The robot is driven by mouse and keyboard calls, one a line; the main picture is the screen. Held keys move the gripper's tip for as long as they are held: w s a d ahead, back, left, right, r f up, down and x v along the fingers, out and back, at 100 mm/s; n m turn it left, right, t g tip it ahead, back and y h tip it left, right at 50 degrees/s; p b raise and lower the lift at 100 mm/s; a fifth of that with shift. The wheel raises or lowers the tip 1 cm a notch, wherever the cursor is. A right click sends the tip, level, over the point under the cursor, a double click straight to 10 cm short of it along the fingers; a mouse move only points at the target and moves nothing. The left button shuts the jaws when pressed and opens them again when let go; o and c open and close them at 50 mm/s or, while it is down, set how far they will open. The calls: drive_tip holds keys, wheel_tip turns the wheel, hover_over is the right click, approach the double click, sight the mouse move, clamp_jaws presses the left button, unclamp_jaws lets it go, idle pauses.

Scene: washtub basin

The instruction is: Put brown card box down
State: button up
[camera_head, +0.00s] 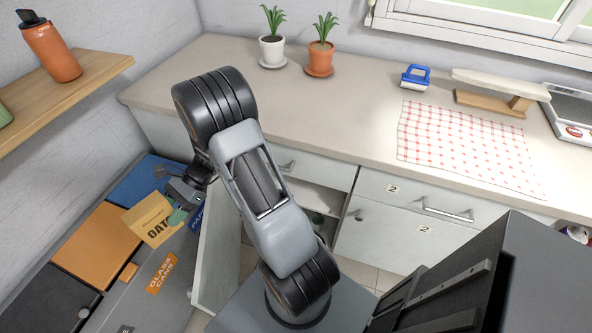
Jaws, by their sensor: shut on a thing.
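The brown card box (149,219), tan with dark lettering that starts "OAT", is at the lower left above the row of recycling bins. My gripper (179,203) is shut on it at its right side and holds it tilted. The fingertips are small and partly hidden. A small teal patch shows at the box's right edge, and I cannot tell what it is. The box overlaps the edges of the blue bin (135,185) and the orange bin (97,245) in this view; its height above them is unclear.
A black bin (45,302) is at front left. The grey bin front carries an orange "GLASS CANS" label (161,272). A cabinet door (217,245) stands open beside it.

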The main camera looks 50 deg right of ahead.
drive_tip(key=s+d+f+n+g+h+b, duration=1.3)
drive_tip(key=s+d+f+n, duration=0.4)
drive_tip(key=f, duration=0.3)
drive_tip(key=w+d+f+n+t+h+b, duration=0.2)
drive_tip(key=d+f+n+h+b, duration=0.45)
drive_tip(key=d+n+h, duration=0.3)
drive_tip(key=w+d+f+n+t+h+b, duration=0.45)
drive_tip(key=w+f+n+t+b, duration=0.2)
drive_tip(key=n+t, duration=0.25)
drive_tip(key=shift+t, duration=0.3)
drive_tip(key=d+b, duration=0.1)
drive_tip(key=d, duration=0.4)
drive_tip(key=d+b, duration=0.1)
drive_tip(key=d, duration=0.8)
drive_tip(key=shift+s+d+r+b, duration=0.25)
drive_tip(key=shift+d+r+b, duration=0.1)
drive_tip(key=shift+d+b, duration=0.05)
drive_tip(key=d, duration=0.2)
drive_tip(key=shift+s+d+b, duration=0.15)
drive_tip(key=shift+d+b, duration=0.15)
drive_tip(key=shift+b, duration=0.1)
drive_tip(key=shift+f+b, duration=0.4)
drive_tip(key=shift+f, duration=0.3)
